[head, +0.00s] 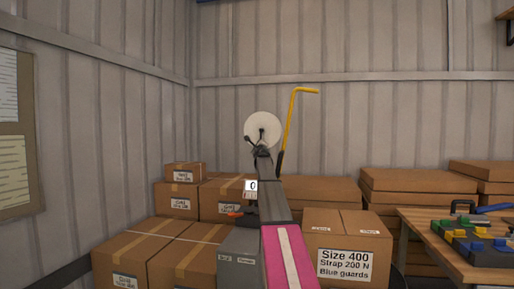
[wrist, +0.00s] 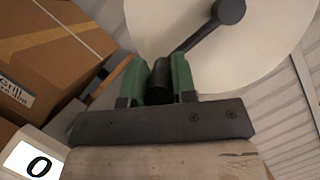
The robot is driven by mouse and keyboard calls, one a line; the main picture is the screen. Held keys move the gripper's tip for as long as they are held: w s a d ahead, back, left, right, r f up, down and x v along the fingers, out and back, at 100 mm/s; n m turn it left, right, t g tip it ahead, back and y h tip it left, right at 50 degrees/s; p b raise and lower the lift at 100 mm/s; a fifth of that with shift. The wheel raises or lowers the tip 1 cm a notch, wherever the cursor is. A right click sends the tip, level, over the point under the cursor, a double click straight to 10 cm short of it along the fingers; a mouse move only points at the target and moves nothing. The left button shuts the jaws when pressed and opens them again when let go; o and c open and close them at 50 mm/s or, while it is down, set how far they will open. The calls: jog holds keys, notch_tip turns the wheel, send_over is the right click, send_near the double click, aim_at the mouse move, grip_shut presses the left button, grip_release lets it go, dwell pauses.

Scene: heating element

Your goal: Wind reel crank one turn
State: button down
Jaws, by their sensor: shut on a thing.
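The reel is a pale round disc (head: 263,129) standing upright beyond the end of my arm in the head view. In the wrist view the pale disc (wrist: 270,50) fills the upper right. The dark crank arm (wrist: 203,35) runs from a round hub (wrist: 229,11) down to a black handle (wrist: 160,78). My gripper (wrist: 159,80) has green fingers, shut on the black handle, one finger on each side. In the head view my gripper (head: 262,152) is small and partly hidden by my arm. A white counter label (head: 251,186) shows 0, also seen in the wrist view (wrist: 38,164).
Cardboard boxes (head: 150,245) stand stacked at left and behind. A labelled box (head: 346,243) stands right of my arm. A yellow bent bar (head: 289,120) rises right of the reel. A wooden table (head: 430,219) with tools is at far right.

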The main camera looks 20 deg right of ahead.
jog(key=shift+s, duration=0.1)
dwell(0.3)
jog(key=c, duration=0.9)
grip_release()
jog(key=shift+s, duration=0.1)
jog(key=v, duration=1)
jog(key=shift+s+a+f, duration=0.1)
jog(key=shift+s+f, duration=0.05)
jog(key=shift+s, duration=0.15)
